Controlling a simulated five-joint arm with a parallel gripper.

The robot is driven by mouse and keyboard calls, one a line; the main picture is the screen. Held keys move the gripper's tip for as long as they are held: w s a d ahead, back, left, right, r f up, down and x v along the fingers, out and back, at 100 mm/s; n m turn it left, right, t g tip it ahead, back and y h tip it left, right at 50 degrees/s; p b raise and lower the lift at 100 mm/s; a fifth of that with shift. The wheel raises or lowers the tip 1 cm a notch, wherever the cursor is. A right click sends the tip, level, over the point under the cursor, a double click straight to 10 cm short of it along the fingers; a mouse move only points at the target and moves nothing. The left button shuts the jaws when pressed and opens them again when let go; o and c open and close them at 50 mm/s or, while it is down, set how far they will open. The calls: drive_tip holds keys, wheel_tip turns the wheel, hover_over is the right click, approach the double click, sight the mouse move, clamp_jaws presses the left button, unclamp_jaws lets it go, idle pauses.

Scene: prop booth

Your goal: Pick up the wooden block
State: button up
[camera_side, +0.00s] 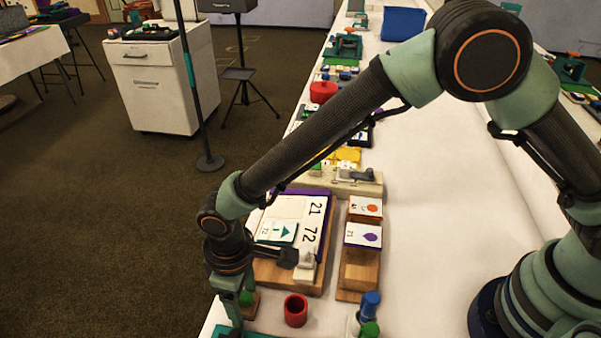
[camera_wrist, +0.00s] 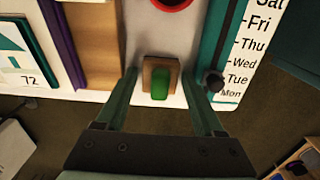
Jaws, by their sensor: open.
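A small wooden block (camera_wrist: 149,77) with a green piece (camera_wrist: 160,84) on it sits near the table edge, in the middle of the wrist view. In the side view the wooden block (camera_side: 254,304) is partly hidden by my gripper (camera_side: 240,308). My gripper (camera_wrist: 159,88) is open, with one finger on each side of the block in the wrist view. Gaps show between the fingers and the block. Whether the fingertips reach down to its height I cannot tell.
A red cup (camera_side: 296,310) stands to the right of the block, with blue and green cylinders (camera_side: 369,305) farther right. A wooden tray with number cards (camera_side: 310,225) lies behind. A day-name chart (camera_wrist: 238,65) is beside the right finger. The table edge is close, with dark floor beyond.

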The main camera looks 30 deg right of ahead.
clamp_jaws()
drive_tip(key=shift+r, duration=0.1)
wheel_tip(320, 180, up, 20)
idle(0.6)
